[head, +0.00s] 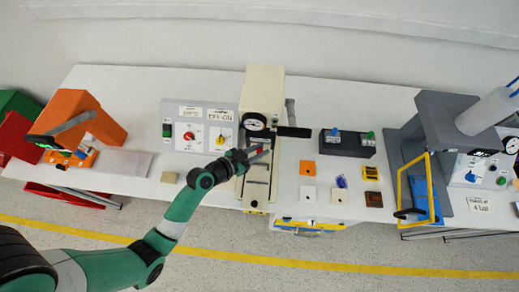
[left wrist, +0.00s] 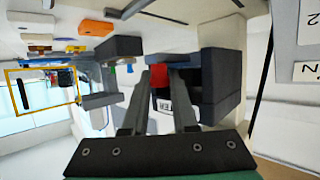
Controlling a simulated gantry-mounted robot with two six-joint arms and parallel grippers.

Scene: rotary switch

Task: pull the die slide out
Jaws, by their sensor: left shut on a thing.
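The cream press (head: 264,88) stands at the middle of the table, with a round gauge and a dark arm on its right. A grey slide track (head: 256,191) runs from under it toward the front edge; I cannot tell the die slide apart from its track. My left gripper (head: 258,153) reaches over the track from the left. In the left wrist view its fingers (left wrist: 158,88) are shut on a red handle (left wrist: 158,75), in front of a dark block with a white label. The handle's join to the slide is hidden. My right gripper is not in view.
A switch panel (head: 200,128) with a red and a yellow knob stands left of the press. Several small coloured blocks and a dark button box (head: 347,143) are to the right. A grey machine with a yellow frame (head: 401,196) stands further right.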

